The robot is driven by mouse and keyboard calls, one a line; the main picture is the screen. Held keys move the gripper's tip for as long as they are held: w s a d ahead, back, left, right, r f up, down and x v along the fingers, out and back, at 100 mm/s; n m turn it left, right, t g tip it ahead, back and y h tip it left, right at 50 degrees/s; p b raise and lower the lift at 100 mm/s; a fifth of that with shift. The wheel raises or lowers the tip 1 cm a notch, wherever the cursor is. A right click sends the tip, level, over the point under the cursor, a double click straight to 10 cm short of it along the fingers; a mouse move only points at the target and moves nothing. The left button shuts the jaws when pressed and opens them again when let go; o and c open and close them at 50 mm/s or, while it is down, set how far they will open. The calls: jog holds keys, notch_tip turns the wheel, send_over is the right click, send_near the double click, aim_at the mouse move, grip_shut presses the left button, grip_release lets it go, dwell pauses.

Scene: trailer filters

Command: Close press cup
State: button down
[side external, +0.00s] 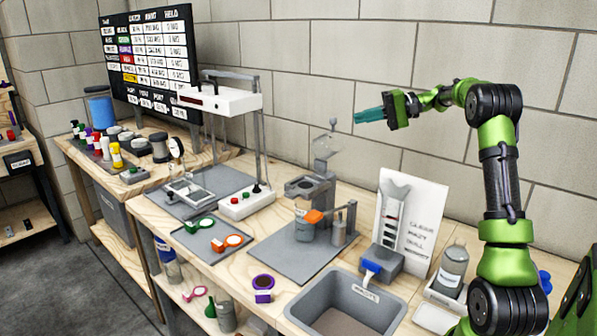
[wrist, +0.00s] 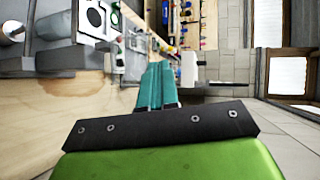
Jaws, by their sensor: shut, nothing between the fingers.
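A grey press stand (side external: 312,190) stands on a grey mat on the bench, with a round opening in its top and a clear cup-like container (side external: 304,228) below. A clear hinged-looking flap (side external: 325,146) stands raised above it, so the top looks open. An orange handle (side external: 314,216) sticks out at its front. My gripper (side external: 358,117) is shut and empty, in the air above and to the right of the press, touching nothing. Its teal fingers (wrist: 154,88) lie together in the wrist view. A grey part with a dark ring (wrist: 95,17), possibly the press, shows at top left there.
A grey sink-like bin (side external: 345,296) and a blue-tapped block (side external: 381,263) stand in front. A white sign (side external: 412,215) leans at the wall right of the press. A tall white-topped frame (side external: 220,100) stands to the left. The air around my gripper is clear.

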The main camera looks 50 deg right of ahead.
jog(key=s+d+f+t, duration=0.1)
jog(key=s+d+t, duration=0.25)
jog(key=d, duration=0.75)
jog(key=s+a+x, duration=0.1)
jog(key=a+x, duration=0.1)
jog(key=x, duration=1.1)
jog(key=shift+s+a+f+m, duration=0.2)
jog(key=shift+s+a+m, duration=0.1)
jog(key=shift+s+a, duration=0.05)
